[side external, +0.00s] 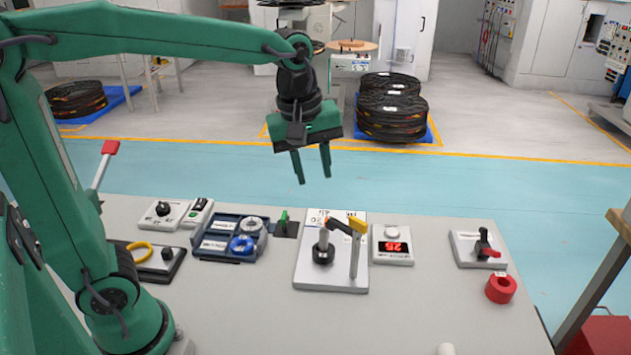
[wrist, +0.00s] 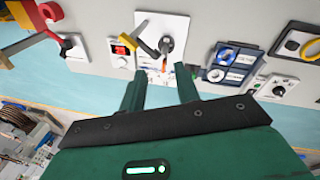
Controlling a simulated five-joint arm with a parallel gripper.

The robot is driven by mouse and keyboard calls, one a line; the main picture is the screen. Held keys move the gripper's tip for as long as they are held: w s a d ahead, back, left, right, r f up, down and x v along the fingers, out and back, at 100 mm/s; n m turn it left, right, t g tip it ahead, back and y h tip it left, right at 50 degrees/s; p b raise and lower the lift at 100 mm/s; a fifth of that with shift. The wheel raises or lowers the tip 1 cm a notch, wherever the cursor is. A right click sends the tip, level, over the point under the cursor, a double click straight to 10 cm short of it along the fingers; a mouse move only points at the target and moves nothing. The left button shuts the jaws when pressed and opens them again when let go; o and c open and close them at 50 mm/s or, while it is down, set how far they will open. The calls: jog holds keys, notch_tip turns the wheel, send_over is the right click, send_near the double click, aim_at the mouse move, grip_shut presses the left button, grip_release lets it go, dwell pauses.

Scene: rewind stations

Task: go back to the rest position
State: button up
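My gripper (side external: 315,166) is green with two dark green fingers. It hangs in the air above the far part of the grey table (side external: 424,318), fingers pointing down and spread apart, with nothing between them. In the wrist view the two fingers (wrist: 160,90) also stand apart and empty. Below is a white station plate (side external: 330,282) with an upright post, a black knob base and a yellow-tipped arm. The gripper touches none of the stations.
A blue two-part tray (side external: 206,258) holds a white and a blue ring. A red digital display box (side external: 393,257), a switch plate (side external: 479,262) and a red ring (side external: 500,288) lie to the right. A red-handled lever (side external: 104,164) stands at left. The table's front middle is mostly clear.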

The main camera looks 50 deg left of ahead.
jog(key=s+a+f+m+t, duration=0.1)
jog(key=s+a+m, duration=0.1)
jog(key=s+m, duration=0.4)
jog(key=s+a+f+m+t, duration=0.2)
jog(key=s+a+m, duration=0.1)
jog(key=s+m, duration=0.3)
jog(key=shift+s+t, duration=0.3)
jog(key=shift+s, duration=0.15)
dwell(0.5)
